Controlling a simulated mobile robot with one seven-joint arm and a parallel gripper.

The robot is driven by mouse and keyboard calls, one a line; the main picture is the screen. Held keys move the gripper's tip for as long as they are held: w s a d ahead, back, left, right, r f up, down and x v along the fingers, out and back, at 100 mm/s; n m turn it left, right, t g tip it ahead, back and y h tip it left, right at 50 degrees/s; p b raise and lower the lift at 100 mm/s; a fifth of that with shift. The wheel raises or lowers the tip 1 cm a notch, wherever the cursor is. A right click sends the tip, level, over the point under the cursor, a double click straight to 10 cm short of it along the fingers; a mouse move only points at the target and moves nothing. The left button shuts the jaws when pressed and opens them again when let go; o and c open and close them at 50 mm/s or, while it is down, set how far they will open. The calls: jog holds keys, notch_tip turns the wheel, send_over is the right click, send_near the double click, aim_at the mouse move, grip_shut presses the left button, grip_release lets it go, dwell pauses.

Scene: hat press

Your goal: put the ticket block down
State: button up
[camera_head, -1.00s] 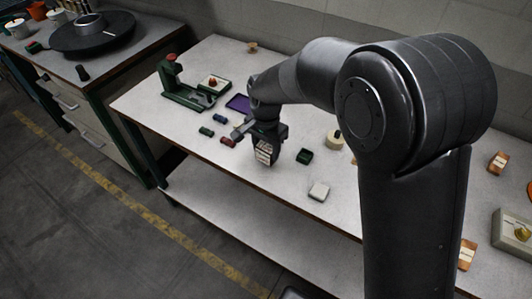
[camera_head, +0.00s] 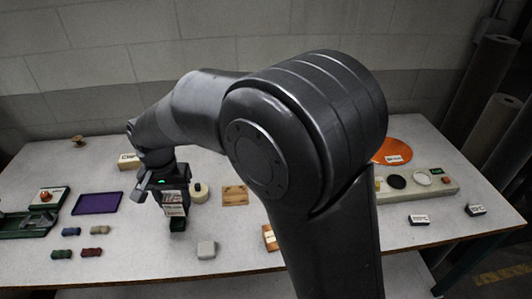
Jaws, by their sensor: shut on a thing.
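My gripper (camera_head: 170,192) is shut on the ticket block (camera_head: 174,204), a pale block with dark print on its face. It is held upright over the near half of the table (camera_head: 140,265), left of my arm. A small dark green block (camera_head: 178,224) shows just below the ticket block and is partly hidden by it. I cannot tell whether the ticket block touches it or the table. The fingertips are mostly hidden.
A white block (camera_head: 206,249) lies near the front edge. A cream round piece (camera_head: 200,194) and wooden tile (camera_head: 235,196) lie right of the gripper. A purple tray (camera_head: 97,203), several small coloured blocks and a green press (camera_head: 28,224) are left. My arm hides the middle right.

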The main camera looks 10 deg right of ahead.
jog(key=w+d+m, duration=0.4)
jog(key=w+d, duration=1.5)
jog(key=w, duration=0.3)
jog(key=w+d+m, duration=0.2)
jog(key=w+d, duration=0.2)
jog(key=d, duration=0.9)
jog(key=w+d+m, duration=0.2)
jog(key=w+d, duration=0.3)
jog(key=d, duration=0.8)
jog(key=w+a+f, duration=0.2)
jog(key=a, duration=0.1)
jog(key=w+a+f, duration=0.4)
jog(key=a+f, duration=0.1)
jog(key=shift+a, duration=0.35)
jog(key=shift+f, duration=1.95)
jog(key=shift+f, duration=0.1)
jog(key=o, duration=1)
